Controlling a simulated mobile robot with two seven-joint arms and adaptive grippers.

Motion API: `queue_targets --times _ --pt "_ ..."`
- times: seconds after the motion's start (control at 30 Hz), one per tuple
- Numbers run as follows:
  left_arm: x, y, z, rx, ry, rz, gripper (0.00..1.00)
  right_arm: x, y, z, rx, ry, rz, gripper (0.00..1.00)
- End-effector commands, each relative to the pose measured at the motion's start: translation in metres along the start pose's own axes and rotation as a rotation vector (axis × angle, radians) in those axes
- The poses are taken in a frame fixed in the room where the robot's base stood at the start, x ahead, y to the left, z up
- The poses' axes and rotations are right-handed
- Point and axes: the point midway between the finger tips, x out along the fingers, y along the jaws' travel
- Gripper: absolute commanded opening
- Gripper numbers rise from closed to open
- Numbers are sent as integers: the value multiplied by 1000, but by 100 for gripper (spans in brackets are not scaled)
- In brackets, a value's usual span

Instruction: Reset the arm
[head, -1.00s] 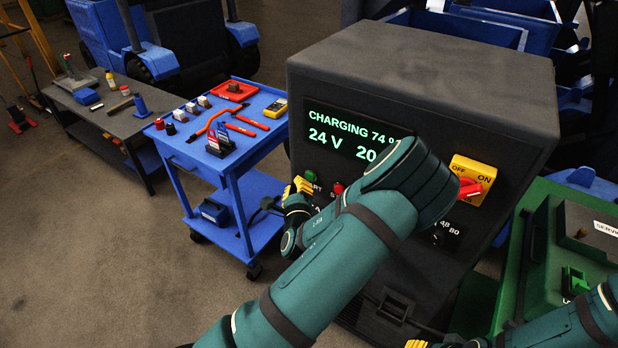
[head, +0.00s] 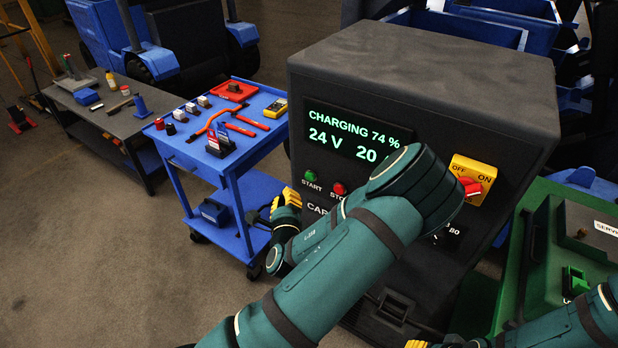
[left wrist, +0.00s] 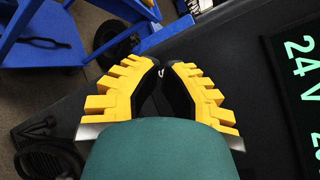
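My left arm (head: 330,255) reaches up from the bottom, in front of the dark charger cabinet (head: 440,85). My left gripper (head: 288,198) is beside the cabinet's left front edge, left of and below the green START button (head: 310,176). It appears to touch nothing. In the left wrist view its yellow-ridged fingers (left wrist: 160,68) come together at the far end with nothing between them. My right arm (head: 580,322) lies low at the right. Only a yellow bit of my right gripper (head: 416,344) shows at the bottom edge.
The cabinet display (head: 355,135) reads CHARGING 74 % and 24 V. A red stop button (head: 339,188) and red rotary switch (head: 471,187) are on its front, the switch near ON. A blue tool cart (head: 232,180) stands left; a green case (head: 560,225) is right. Floor at left is clear.

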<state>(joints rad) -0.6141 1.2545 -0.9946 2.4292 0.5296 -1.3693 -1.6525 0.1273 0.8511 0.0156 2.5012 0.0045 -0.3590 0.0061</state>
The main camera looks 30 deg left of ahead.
Motion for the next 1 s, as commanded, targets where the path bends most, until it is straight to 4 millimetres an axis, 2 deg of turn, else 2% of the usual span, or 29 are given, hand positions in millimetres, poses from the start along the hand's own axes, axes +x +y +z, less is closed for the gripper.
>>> queue_targets --times 0.43,0.57,0.67,0.8,0.9,1.0 --pt "0 0 0 -1 0 1 0 0 0 0 0 0 0 47" --pt "-3 16 -8 -70 27 61 0 0 0 0 0 0 0 47" --pt "-14 50 -30 -240 82 210 0 0 0 0 0 0 0 47" --pt "-55 106 -82 -631 159 554 0 0 0 0 0 0 0 47" --pt "-94 127 -120 -911 175 819 0 0 0 0 0 0 0 47" --pt "-135 130 -153 -1161 158 1079 0 0 0 0 0 0 0 47"
